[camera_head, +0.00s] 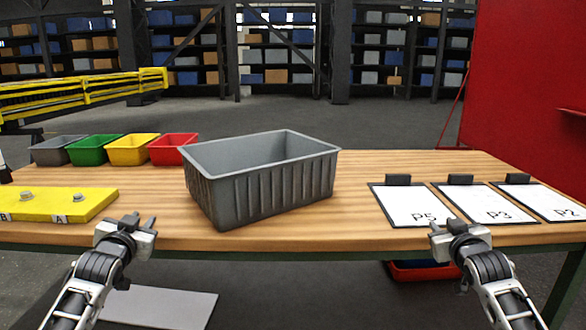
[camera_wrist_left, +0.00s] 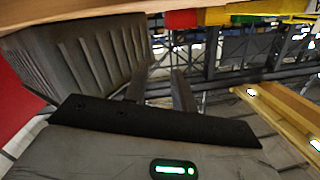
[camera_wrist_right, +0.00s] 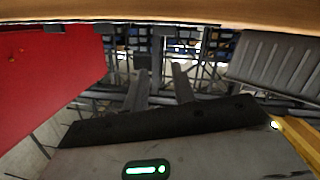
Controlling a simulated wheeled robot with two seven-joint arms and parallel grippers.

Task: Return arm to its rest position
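My left gripper (camera_head: 141,219) is at the front edge of the table, between the yellow block and the large grey bin. Its two fingers stand apart and empty in the left wrist view (camera_wrist_left: 161,88). My right gripper (camera_head: 452,222) is at the front edge near the clipboard marked P5. Its fingers are also apart with nothing between them in the right wrist view (camera_wrist_right: 161,82). Both arms come up from the bottom of the head view, and neither gripper holds anything.
A large grey bin (camera_head: 236,193) stands mid-table. Small grey (camera_head: 52,152), green (camera_head: 88,153), yellow (camera_head: 134,152) and red (camera_head: 170,150) bins stand behind left. A yellow block (camera_head: 88,204) with bolts lies front left. Clipboards P5 (camera_head: 410,205), P3 (camera_head: 492,203) and P2 (camera_head: 545,200) lie right.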

